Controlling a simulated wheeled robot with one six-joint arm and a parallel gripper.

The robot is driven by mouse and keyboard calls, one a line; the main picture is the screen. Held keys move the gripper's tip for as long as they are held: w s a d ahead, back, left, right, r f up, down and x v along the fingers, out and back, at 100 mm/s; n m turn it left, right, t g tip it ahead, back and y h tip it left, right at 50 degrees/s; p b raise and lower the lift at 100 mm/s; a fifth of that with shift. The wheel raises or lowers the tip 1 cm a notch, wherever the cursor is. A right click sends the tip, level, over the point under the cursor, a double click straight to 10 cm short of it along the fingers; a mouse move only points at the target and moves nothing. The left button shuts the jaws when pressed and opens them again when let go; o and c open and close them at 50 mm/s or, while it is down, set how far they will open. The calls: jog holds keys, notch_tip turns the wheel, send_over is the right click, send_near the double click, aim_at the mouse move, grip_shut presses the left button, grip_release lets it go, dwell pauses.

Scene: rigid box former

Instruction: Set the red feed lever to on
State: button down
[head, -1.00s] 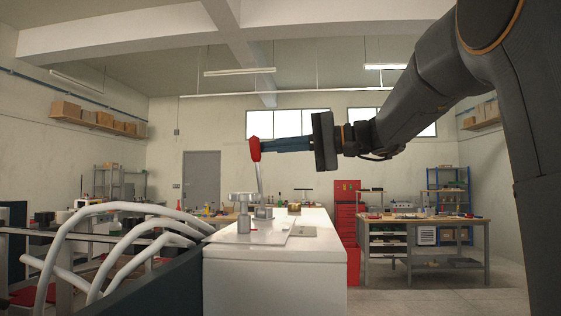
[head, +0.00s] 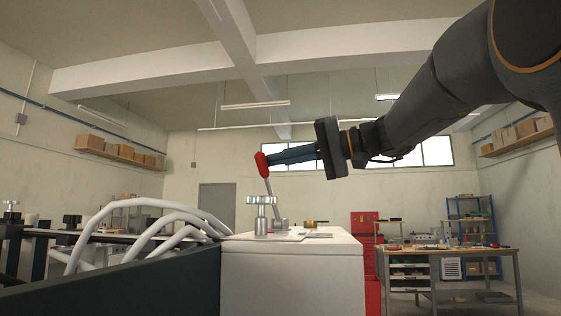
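The red feed lever has a red grip (head: 261,165) on a thin pale rod that rises from the top of the white machine cabinet (head: 290,270). The lever leans a little to the left at its top. My gripper (head: 270,159) comes in from the right, with its dark blue fingers (head: 292,155) pointing left. The fingertips meet or overlap the red grip in the head view. The fingers show side-on, so I cannot tell whether they are closed on the grip. No on or off marking is readable.
A silver knob (head: 261,213) stands left of the lever's base, and a small brass part (head: 310,223) lies to its right. Pale curved tubes (head: 150,225) fill the left side behind a dark panel (head: 150,285). A workbench (head: 445,262) stands farther back at right.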

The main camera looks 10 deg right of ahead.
jog(key=s+d+r, duration=0.2)
jog(key=d+r, duration=0.1)
jog(key=d, duration=0.8)
jog(key=shift+r, duration=0.15)
